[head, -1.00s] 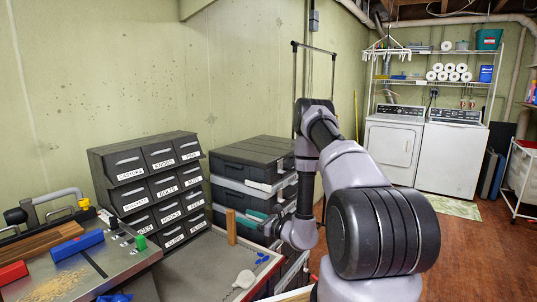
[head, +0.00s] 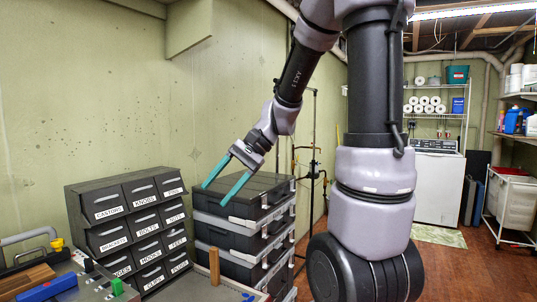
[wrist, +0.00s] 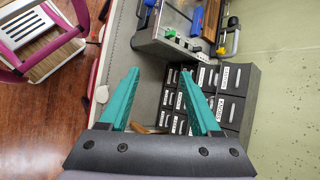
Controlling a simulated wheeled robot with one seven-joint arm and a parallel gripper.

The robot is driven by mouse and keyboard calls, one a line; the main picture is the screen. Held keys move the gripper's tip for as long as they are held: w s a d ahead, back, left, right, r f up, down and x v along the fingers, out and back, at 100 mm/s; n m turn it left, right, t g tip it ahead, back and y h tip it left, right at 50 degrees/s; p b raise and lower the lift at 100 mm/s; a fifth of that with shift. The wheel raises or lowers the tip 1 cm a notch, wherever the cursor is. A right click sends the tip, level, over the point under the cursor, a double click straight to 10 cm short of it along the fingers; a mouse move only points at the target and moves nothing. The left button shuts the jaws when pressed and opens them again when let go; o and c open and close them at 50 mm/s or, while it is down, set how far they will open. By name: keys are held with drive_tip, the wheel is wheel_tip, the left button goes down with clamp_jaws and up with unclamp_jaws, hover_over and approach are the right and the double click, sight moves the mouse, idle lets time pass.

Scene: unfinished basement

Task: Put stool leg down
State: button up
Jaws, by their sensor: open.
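The stool leg, a short light-brown wooden piece (head: 214,267), stands upright on the grey bench top at the bottom of the head view, right of the drawer cabinet. In the wrist view a brown piece (wrist: 150,129), probably the leg, shows low between the fingers, partly hidden by the gripper body. My gripper (head: 214,195) is open and empty, with its two teal fingers apart above the leg and in front of the black cases. The open fingers also show in the wrist view (wrist: 160,72).
A labelled black drawer cabinet (head: 128,228) stands left of the leg, and stacked black and grey cases (head: 243,229) stand behind it. A blue block (head: 52,289) lies on the bench at left. A pink-framed item (wrist: 38,38) stands on the wooden floor. Air around my gripper is clear.

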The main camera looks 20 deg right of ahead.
drive_tip(key=s+d+r+n+t+h, duration=0.3)
drive_tip(key=s+d+r+t+h, duration=0.3)
drive_tip(key=s+d+r, duration=0.1)
drive_tip(key=shift+s+d+r+t+h, duration=0.3)
drive_tip(key=shift+s+d+r+t, duration=0.1)
drive_tip(key=shift+d+r, duration=0.6)
drive_tip(key=shift+f, duration=0.1)
idle(0.4)
